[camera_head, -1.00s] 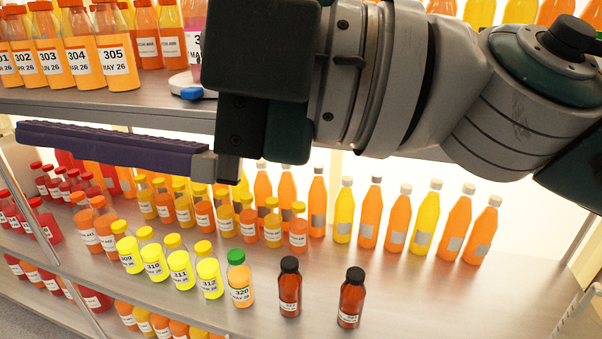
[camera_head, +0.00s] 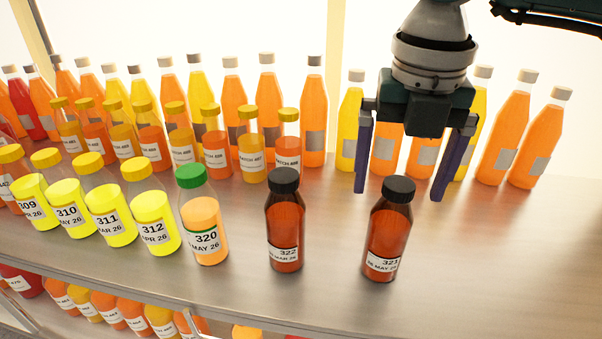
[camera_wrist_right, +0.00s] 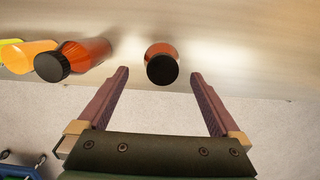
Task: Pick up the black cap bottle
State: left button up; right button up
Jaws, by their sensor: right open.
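Two brown bottles with black caps stand upright on the shelf (camera_head: 480,250). The black cap bottle labelled 321 (camera_head: 387,238) is the right one; the bottle labelled 322 (camera_head: 286,235) is to its left. My right gripper (camera_head: 399,193) is open and empty, its purple fingers pointing down on either side of the cap of 321 in the picture. In the right wrist view, one black cap bottle (camera_wrist_right: 162,66) lies ahead, between the lines of the two fingers, and the other (camera_wrist_right: 72,60) is outside them to the left. I see no contact. My left gripper is out of view.
A green-capped bottle (camera_head: 203,220) labelled 320 and several yellow-capped bottles (camera_head: 153,218) stand to the left. Tall orange and yellow bottles (camera_head: 515,135) line the back, some behind my gripper. The shelf's right front is clear. More bottles stand on a lower shelf.

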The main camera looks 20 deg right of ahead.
aim_at(391, 212)
notch_tip(391, 212, down, 2)
jog(key=shift+s, duration=0.1)
jog(key=f, duration=0.1)
jog(key=f+b, duration=0.1)
jog(key=f, duration=0.1)
jog(key=w+d+f+b, duration=0.1)
jog(key=f, duration=0.1)
jog(key=shift+w, duration=0.1)
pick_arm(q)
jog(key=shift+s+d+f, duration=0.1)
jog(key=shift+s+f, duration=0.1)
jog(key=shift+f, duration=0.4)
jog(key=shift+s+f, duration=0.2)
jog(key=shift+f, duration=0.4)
pick_arm(e)
jog(key=shift+r, duration=0.1)
jog(key=shift+c, duration=0.2)
jog(key=c, duration=0.6)
grip_shut()
